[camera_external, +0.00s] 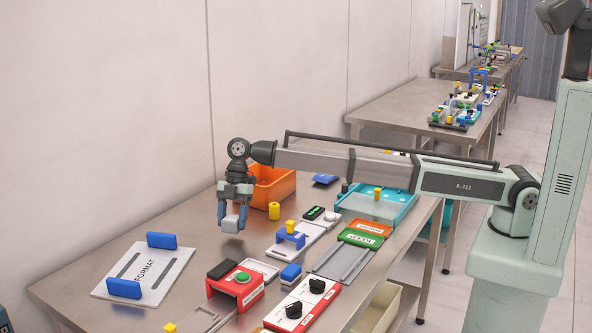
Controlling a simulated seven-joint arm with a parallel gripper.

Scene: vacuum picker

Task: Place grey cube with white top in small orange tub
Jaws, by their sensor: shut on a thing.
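My gripper (233,211) has blue-grey fingers pointing down and is shut on a small grey cube (231,224). The cube's pale top shows between the fingertips. It appears to be held above the metal table, though the exact height is hard to tell. The orange tub (286,190) stands behind and to the right of my gripper, near the wall. My gripper hides part of its left side, and its inside is only partly seen.
A yellow cylinder (274,211) stands in front of the tub. A white FORMAT plate (160,278) with blue blocks lies at left. A red box with a green button (238,293), white fixtures and a teal tray (405,207) crowd the right. Bare table lies between plate and red box.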

